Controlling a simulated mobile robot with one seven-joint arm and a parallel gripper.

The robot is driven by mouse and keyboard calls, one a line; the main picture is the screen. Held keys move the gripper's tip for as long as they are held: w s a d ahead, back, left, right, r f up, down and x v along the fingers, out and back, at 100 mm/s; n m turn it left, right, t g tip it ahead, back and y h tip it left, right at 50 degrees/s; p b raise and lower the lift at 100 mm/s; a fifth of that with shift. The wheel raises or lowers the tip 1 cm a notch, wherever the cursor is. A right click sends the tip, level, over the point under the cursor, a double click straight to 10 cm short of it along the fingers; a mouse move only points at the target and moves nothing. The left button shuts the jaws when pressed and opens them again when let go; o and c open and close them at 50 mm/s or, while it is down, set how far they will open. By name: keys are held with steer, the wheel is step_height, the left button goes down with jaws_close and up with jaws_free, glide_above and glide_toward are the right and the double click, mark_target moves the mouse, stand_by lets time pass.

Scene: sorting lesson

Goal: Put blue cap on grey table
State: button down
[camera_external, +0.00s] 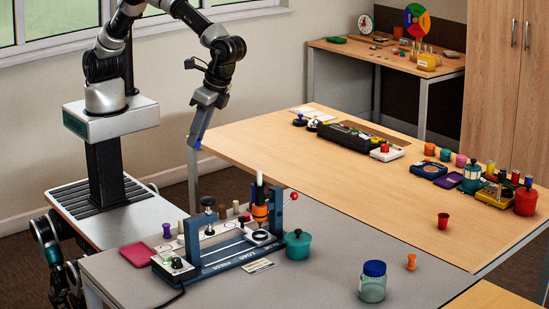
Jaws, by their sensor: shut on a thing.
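My gripper (196,141) points down above the gap at the left corner of the wooden table, left of and behind the grey table (325,275). It is shut on a small blue thing (194,146), which I take to be the blue cap; only a little of it shows at the fingertips. The cap is in the air, clear of both tables. The grey table stands in front, with bare surface at its front middle. A clear jar with a blue lid (374,268) stands on it at the right.
A blue press (225,258) fills the grey table's left middle, with a teal pot (298,244) beside it and a pink tray (138,254) at left. An orange peg (411,262) stands at right. The wooden table (330,175) holds several items at its far side.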

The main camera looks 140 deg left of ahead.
steer(key=w+a+f+n+t+h+b, duration=0.1)
steer(key=w+a+n+t+b, duration=0.3)
steer(key=a+n, duration=0.65)
steer(key=w+a+f+n+t+h+b, duration=0.1)
steer(key=w+a+n+t+b, duration=0.15)
steer(key=a+n+b, duration=0.8)
steer(key=s+a+r+n+y+b, duration=0.1)
steer(key=s+a+n+y, duration=0.3)
steer(key=a, duration=0.6)
steer(key=s+a+r+n+t+b, duration=0.1)
steer(key=a+n+b, duration=0.1)
steer(key=a+n, duration=0.6)
steer(key=s+a+r+n+y+b, duration=0.1)
steer(key=s+a+n+y, duration=0.25)
steer(key=a, duration=0.75)
step_height(320, 180, down, 21)
steer(key=shift+w+n+h, duration=0.35)
steer(key=shift+w+h, duration=0.05)
steer(key=shift+h, duration=0.05)
step_height(320, 180, down, 10)
steer(key=shift+r+b, duration=0.15)
steer(key=shift+b, duration=0.9)
